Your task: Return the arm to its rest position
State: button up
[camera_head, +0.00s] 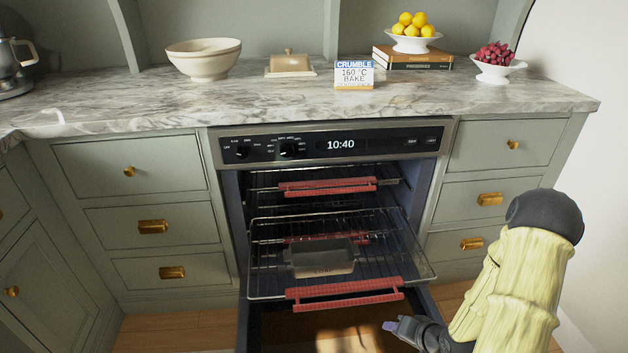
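My arm comes in at the lower right, in a pale yellow sleeve with a dark joint. My gripper (392,325) is low in front of the open oven (228,200), just below and right of the pulled-out rack's red handle guard. I see no object in it, but its fingers are too small and dark to tell open from shut. A grey loaf pan (322,270) sits on the pulled-out wire rack (262,292). The gripper appears apart from the pan.
The oven door hangs down below the rack, close to my gripper. Drawers with brass handles flank the oven. The marble counter (130,103) holds a bowl (203,62), a butter dish (290,66), a recipe card (354,77), books, and lemons and red fruit in white stands.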

notch_tip(320, 180, up, 12)
jog(key=s+n+g+h, duration=0.1)
jog(key=n+g+h, duration=0.2)
jog(key=h, duration=0.1)
jog(key=s+a+r+n+g, duration=0.1)
jog(key=s+a+r+n, duration=0.1)
jog(key=s+a+r, duration=0.7)
notch_tip(320, 180, up, 37)
jog(key=w+d+p, duration=0.1)
jog(key=d+p, duration=0.1)
jog(key=p, duration=3.4)
jog(key=shift+d+f, duration=0.2)
jog(key=shift+d, duration=0.05)
